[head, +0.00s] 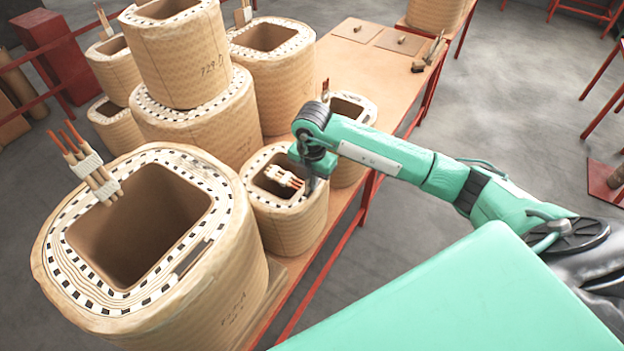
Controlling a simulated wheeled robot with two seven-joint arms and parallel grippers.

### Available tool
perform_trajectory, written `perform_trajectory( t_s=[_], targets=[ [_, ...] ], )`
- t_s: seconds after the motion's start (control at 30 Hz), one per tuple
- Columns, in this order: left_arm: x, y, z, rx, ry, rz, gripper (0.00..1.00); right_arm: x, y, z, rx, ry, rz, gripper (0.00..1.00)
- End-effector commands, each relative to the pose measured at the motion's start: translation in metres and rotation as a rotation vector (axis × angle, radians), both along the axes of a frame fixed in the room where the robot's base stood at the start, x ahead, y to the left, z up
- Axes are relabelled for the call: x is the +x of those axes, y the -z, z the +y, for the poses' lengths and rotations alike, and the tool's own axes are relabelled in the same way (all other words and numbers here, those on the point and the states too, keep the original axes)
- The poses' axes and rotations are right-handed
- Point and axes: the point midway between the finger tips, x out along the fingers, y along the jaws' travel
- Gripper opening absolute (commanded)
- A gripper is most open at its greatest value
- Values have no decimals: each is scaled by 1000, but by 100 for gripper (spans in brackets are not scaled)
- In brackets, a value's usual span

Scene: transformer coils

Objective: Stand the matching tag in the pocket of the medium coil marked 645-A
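My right gripper (311,184) points down at the right rim of a smaller coil (290,228) in the middle of the head view. Its fingers are small and partly hidden by its own body, so I cannot tell whether they are shut or hold a tag. This coil has a dark opening with orange-tipped leads at its top. I cannot read any marking on it. The large front coil (225,310) has a mark too small to read surely and a dark slot in its right rim. I see no tag clearly. My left gripper is out of view.
A coil marked something like 729-D (185,60) is stacked on another coil (205,135). More coils stand behind (280,85) and beside my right arm (345,172). Flat plates with small knobs (358,30) lie on the table (370,75), whose middle is clear.

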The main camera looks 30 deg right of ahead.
Motion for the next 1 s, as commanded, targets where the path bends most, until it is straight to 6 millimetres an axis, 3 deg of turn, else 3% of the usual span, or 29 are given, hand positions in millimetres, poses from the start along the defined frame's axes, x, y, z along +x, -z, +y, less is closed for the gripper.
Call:
perform_trajectory(
  t_s=[0.13,0.27,0.3,0.83,1.0],
  targets=[
    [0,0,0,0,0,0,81,-2,3,0,-1,-1,8,0],
    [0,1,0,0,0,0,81,-3,4,0,-2,-1,9,26],
    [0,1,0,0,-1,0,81,-3,4,0,-3,-1,10,28],
    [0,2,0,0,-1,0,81,-5,6,0,-6,-2,19,28],
    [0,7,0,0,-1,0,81,-3,-13,0,-3,-2,11,28]
  ],
)
